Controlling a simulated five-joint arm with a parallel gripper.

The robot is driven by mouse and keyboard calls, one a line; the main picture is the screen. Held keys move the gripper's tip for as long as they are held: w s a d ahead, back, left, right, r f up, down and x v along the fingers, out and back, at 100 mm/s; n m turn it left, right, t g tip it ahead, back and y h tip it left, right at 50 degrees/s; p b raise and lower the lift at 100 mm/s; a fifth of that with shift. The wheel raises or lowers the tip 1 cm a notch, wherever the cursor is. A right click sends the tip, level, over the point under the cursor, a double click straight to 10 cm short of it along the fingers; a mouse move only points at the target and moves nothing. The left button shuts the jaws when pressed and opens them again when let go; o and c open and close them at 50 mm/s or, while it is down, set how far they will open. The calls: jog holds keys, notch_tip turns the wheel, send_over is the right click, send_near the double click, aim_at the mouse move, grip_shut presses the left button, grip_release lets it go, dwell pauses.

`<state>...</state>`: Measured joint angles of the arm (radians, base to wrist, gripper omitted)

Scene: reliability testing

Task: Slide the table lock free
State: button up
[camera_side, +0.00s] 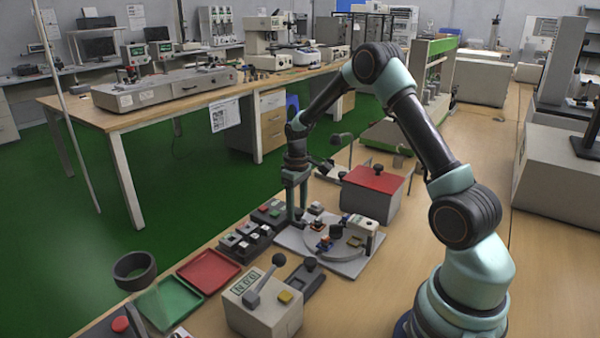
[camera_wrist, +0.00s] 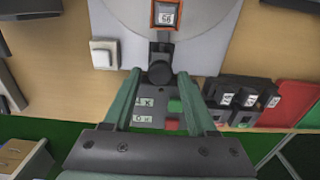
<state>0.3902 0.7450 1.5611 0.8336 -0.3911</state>
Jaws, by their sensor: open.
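The round grey turntable (camera_side: 349,250) sits on a pale base plate on the bench, and its near part fills the top of the wrist view (camera_wrist: 205,18). A dark, round-ended knob on a short slide (camera_wrist: 160,72), apparently the table lock, is at the turntable's edge in the wrist view. In the side view I cannot make it out. My gripper (camera_side: 296,216) points down beside the turntable's left edge. In the wrist view my gripper (camera_wrist: 158,78) is open, with one green finger on each side of the knob. I cannot tell whether either finger touches it.
A small block labelled 56 (camera_wrist: 165,15) sits on the turntable. A red-topped box (camera_side: 373,190) stands behind it. Several dark blocks (camera_side: 245,240), a red tray (camera_side: 208,270), a green tray (camera_side: 168,303) and a lever box (camera_side: 262,308) lie towards the front left.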

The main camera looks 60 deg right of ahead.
aim_at(297, 210)
jog(key=shift+r, duration=2.4)
jog(key=shift+a+r, duration=0.15)
jog(key=shift+r, duration=0.2)
jog(key=s+a+r+t, duration=0.2)
jog(key=s+a+r, duration=0.2)
jog(key=a+r, duration=0.3)
jog(key=s+a+r+t, duration=0.2)
jog(key=s+a+r, duration=0.35)
jog(key=r, duration=0.25)
jog(key=s+a+t, duration=0.1)
jog(key=s+a, duration=0.4)
jog(key=shift+s+r+t, duration=0.3)
jog(key=shift+s, duration=0.05)
